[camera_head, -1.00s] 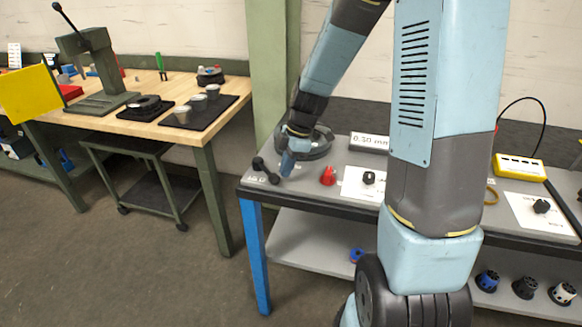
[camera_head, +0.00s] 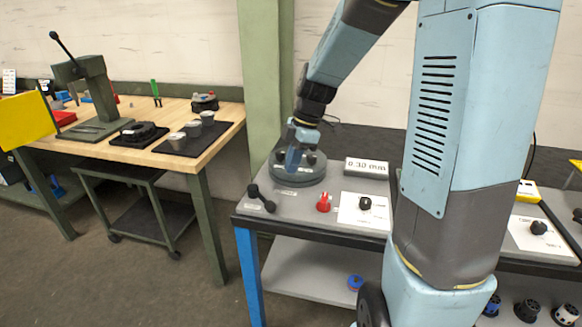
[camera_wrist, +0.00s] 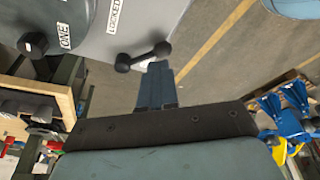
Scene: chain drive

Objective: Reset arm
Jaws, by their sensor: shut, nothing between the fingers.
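My gripper (camera_head: 293,160) shows in the head view with its blue fingers pointing down, in front of or above the round grey disc (camera_head: 298,176) on the grey bench. It also shows in the wrist view (camera_wrist: 157,82), where the blue fingers lie together with nothing between them. In the wrist view the lever (camera_wrist: 143,57) appears just beyond the fingertips, near a label reading LOCKED.
The grey bench (camera_head: 285,205) holds a red knob (camera_head: 323,203), a black knob on a white card (camera_head: 365,204) and a "0.30 mm" sign (camera_head: 366,167). A green post (camera_head: 265,80) stands behind. A wooden workbench (camera_head: 190,163) with a press (camera_head: 85,90) is at left.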

